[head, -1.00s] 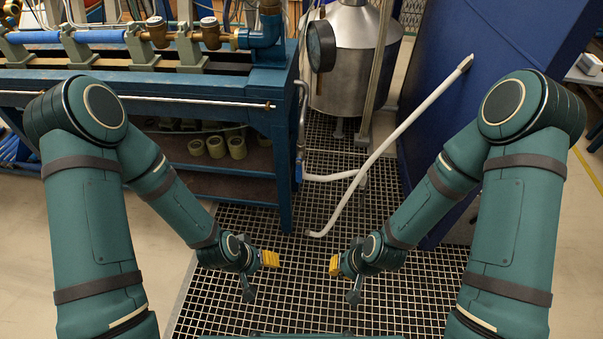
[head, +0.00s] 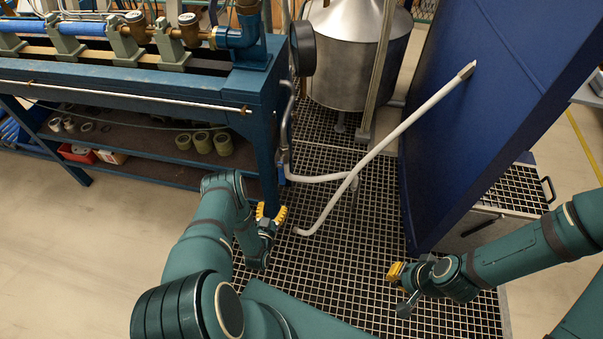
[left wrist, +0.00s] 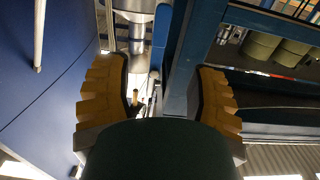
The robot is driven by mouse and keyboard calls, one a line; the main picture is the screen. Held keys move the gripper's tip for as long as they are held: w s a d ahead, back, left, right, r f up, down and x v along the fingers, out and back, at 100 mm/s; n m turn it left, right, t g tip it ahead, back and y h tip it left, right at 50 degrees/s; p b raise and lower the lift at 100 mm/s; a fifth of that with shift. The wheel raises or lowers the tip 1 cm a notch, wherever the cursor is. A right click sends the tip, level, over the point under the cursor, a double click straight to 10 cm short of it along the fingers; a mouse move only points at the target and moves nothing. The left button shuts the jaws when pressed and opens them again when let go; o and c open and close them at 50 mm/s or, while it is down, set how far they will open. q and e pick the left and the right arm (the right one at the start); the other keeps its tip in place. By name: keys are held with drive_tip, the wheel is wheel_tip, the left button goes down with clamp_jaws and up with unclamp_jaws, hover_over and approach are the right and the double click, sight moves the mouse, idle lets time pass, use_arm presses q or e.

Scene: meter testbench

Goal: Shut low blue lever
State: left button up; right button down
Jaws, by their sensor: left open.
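The low blue lever (head: 281,159) shows as a small blue piece on the pipe beside the bench's right front leg, in the head view. It is too small to tell its exact angle. My left gripper (head: 270,213) is open and empty, below and in front of the lever, apart from it.
The blue bench (head: 150,90) stands left of the pipe. A white bent pipe (head: 385,140) slants from the floor to the blue panel (head: 440,120) at the right. A steel tank (head: 345,70) stands behind. The floor grating (head: 335,270) between my arms is clear.

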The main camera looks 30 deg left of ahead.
sight(281, 179)
use_arm(q)
drive_tip(key=b+x, duration=0.3)
drive_tip(key=x, duration=0.9)
drive_tip(key=shift+s+a+f, duration=0.1)
drive_tip(key=shift+x, duration=0.9)
drive_tip(key=shift+s, duration=0.1)
clamp_jaws()
